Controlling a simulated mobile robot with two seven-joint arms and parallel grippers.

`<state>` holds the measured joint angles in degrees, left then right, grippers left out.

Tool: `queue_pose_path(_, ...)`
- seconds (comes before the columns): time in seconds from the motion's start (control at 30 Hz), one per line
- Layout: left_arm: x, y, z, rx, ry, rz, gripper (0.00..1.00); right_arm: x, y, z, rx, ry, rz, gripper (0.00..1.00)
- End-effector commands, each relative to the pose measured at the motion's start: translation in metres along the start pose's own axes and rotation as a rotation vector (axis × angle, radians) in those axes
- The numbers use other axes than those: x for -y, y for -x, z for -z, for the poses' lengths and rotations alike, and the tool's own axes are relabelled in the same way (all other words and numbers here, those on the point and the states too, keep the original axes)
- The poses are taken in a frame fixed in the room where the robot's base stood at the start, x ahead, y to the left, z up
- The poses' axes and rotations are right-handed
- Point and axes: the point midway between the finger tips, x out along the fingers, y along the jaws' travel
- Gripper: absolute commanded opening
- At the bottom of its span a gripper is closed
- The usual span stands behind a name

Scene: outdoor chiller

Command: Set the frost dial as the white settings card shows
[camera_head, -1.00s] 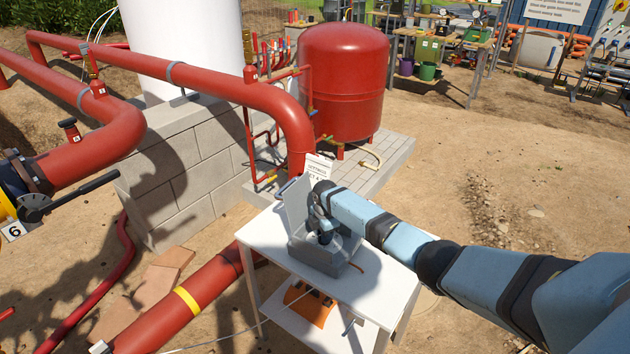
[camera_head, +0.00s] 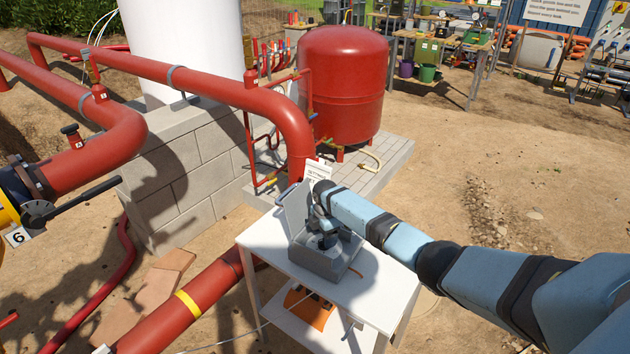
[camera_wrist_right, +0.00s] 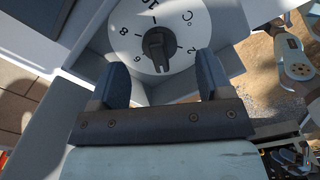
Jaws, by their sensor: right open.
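The frost dial (camera_wrist_right: 183,22) is a white disc with dark numerals and a °C mark, seen upside down in the right wrist view. A dark knob (camera_wrist_right: 158,50) stands at its middle. My right gripper (camera_wrist_right: 162,70) is open, one finger on each side of the knob's near end, with gaps to both sides; the depth between them is unclear. In the head view the right gripper (camera_head: 326,230) is over an open grey box (camera_head: 318,264) on a white table. The white settings card (camera_head: 318,172) stands behind the box, its text too small to read and partly hidden by my arm. My left gripper is not in view.
The box's raised lid (camera_head: 297,207) stands beside the gripper. The white table (camera_head: 375,300) has a lower shelf with an orange item (camera_head: 310,308). Red pipes (camera_head: 205,300) run to the left, and a red tank (camera_head: 343,85) stands behind. Open sandy ground lies to the right.

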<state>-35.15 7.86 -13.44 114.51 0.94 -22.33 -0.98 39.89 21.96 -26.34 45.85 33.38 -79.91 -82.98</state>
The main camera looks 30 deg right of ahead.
Motion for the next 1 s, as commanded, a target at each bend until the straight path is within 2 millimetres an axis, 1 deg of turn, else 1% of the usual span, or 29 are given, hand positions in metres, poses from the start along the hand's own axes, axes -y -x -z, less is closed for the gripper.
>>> queue_pose_path(0.03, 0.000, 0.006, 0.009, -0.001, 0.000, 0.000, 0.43, 0.000, 0.012, 0.000, 0.000, 0.000, -0.001, 0.72)
queue_pose_path(0.17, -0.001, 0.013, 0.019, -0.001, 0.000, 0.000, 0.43, 0.000, 0.027, 0.000, 0.000, 0.000, 0.000, 0.72)
queue_pose_path(0.23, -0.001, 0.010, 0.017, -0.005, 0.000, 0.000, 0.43, 0.000, 0.030, 0.000, 0.000, 0.000, -0.001, 0.72)
queue_pose_path(0.37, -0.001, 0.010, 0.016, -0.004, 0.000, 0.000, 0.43, 0.000, 0.043, -0.001, 0.001, 0.000, 0.000, 0.72)
queue_pose_path(0.8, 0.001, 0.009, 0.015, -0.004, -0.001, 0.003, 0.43, 0.000, 0.045, 0.000, 0.000, 0.000, 0.001, 0.72)
queue_pose_path(0.87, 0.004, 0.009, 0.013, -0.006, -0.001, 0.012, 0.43, 0.000, 0.045, 0.000, 0.000, 0.000, 0.001, 0.72)
queue_pose_path(0.9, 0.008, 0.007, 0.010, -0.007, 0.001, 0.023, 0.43, 0.000, 0.045, 0.000, 0.000, 0.000, 0.001, 0.72)
queue_pose_path(0.93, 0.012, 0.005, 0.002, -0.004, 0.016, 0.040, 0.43, 0.000, 0.046, 0.000, 0.000, 0.000, 0.000, 0.72)
queue_pose_path(1.0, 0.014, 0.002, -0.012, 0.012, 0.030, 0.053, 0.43, -0.001, 0.063, -0.001, 0.000, 0.000, -0.005, 0.72)
